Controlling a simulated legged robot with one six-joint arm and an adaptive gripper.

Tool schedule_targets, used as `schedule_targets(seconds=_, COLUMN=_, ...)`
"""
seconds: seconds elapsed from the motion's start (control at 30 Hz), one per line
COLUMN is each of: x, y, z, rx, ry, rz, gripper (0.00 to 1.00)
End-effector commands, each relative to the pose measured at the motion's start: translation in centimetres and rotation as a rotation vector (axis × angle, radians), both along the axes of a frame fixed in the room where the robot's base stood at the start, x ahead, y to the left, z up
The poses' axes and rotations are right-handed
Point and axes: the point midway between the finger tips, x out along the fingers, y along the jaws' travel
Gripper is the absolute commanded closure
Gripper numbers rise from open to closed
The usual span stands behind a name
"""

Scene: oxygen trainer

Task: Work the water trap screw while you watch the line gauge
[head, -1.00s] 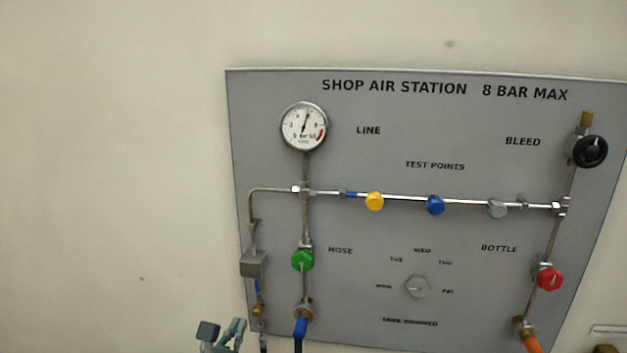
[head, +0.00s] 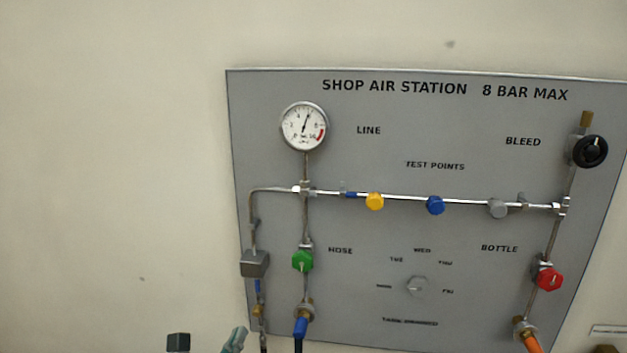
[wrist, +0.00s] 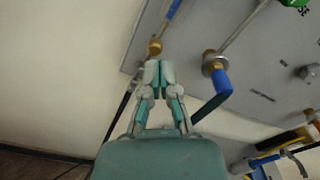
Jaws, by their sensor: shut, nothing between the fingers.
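The line gauge (head: 304,126) is a round white dial at the panel's upper left. Its needle points nearly straight up, leaning slightly right, short of the red band. The water trap (head: 255,263) is a grey block at the panel's left edge, with a blue section below it. The brass screw (head: 258,311) is beneath that, and also shows in the wrist view (wrist: 155,47). My gripper (wrist: 159,70) is shut and empty, its tips just below the brass screw in that picture. I cannot tell whether they touch. In the head view only small parts of my gripper show at the bottom edge.
A green hose knob (head: 302,261) and a blue-handled hose fitting (head: 301,326) are close to the right of the trap; the fitting's blue part (wrist: 221,81) is right of my gripper in the wrist view. Bare wall (head: 110,200) lies left of the panel (head: 350,290).

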Motion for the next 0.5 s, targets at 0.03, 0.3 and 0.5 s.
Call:
schedule_targets(seconds=0.03, x=0.2, y=-0.1, z=0.0, rx=-0.005, ry=0.001, rz=-0.001, gripper=1.00)
schedule_targets(seconds=0.3, x=3.1, y=-0.6, z=0.0, rx=-0.004, ry=0.001, rz=-0.004, gripper=1.00)
schedule_targets(seconds=0.5, x=5.4, y=-1.0, z=0.0, rx=-0.003, ry=0.001, rz=-0.003, gripper=1.00)
